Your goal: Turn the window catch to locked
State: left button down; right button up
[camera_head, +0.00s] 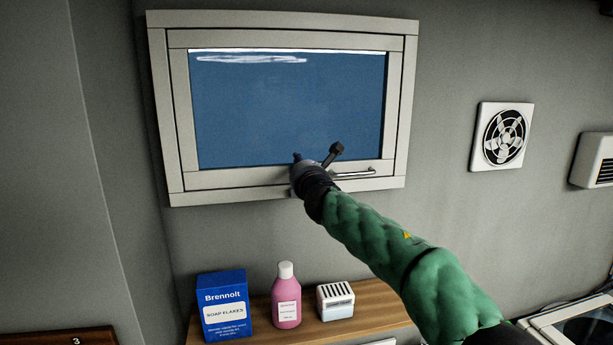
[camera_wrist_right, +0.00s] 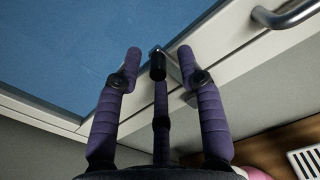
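The window (camera_head: 290,108) has a pale frame and blue panes. My right gripper (camera_head: 303,172), at the end of the green-sleeved arm, is at the window's bottom rail, left of a silver bar handle (camera_head: 354,174). In the right wrist view my gripper (camera_wrist_right: 160,66) has its purple fingers spread apart. A small metal piece, apparently the catch (camera_wrist_right: 173,66), shows between the fingertips, partly hidden by the dark middle finger. I cannot tell whether the fingers touch it or how it is turned. In the head view the gripper hides the catch. My left gripper is not in view.
Below the window a wooden shelf (camera_head: 383,318) holds a blue soap flakes box (camera_head: 224,305), a pink bottle (camera_head: 286,303) and a white slotted box (camera_head: 336,301). A fan vent (camera_head: 502,136) and a white wall unit (camera_head: 595,160) are on the wall to the right.

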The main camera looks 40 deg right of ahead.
jog(key=v, duration=1.1)
jog(key=shift+d+r, duration=0.1)
jog(key=shift+r, duration=0.05)
